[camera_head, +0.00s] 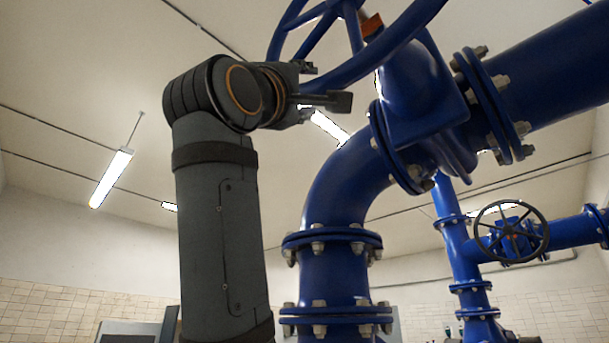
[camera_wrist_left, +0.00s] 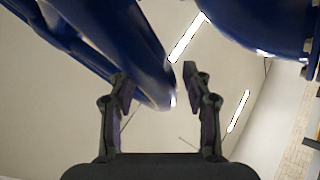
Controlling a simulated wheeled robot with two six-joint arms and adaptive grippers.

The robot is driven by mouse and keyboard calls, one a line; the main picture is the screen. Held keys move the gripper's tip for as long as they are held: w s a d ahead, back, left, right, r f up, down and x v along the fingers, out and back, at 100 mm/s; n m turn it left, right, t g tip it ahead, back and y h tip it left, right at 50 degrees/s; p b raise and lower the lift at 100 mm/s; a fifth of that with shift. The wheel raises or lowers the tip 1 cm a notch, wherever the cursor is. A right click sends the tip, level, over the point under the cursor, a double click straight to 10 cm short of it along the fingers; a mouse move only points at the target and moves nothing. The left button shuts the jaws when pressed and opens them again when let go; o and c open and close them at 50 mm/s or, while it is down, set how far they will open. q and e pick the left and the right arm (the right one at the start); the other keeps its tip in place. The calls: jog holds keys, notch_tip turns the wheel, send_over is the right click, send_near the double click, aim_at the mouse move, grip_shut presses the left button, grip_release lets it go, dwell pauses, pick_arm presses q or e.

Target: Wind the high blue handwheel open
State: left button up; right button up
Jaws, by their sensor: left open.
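The high blue handwheel (camera_head: 392,42) is at the top middle of the head view, partly cut off by the frame's top edge. Its thick rim and spokes show. My left gripper (camera_head: 320,85) is open at the lower left part of the rim. In the left wrist view, the rim (camera_wrist_left: 148,62) comes in from the upper left and shows between the two open fingers (camera_wrist_left: 157,76), closer to the left one. I cannot tell whether a finger touches it. My right gripper is in neither view.
The blue valve body (camera_head: 420,95) stands just right of the wheel, with a bolted pipe bend (camera_head: 340,185) below it. A smaller dark handwheel (camera_head: 511,232) is on a pipe farther back at the right. Open room lies left of my left arm.

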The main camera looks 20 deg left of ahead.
pick_arm(q)
jog(key=shift+a, duration=0.1)
jog(key=v, duration=1.2)
jog(key=shift+f, duration=0.1)
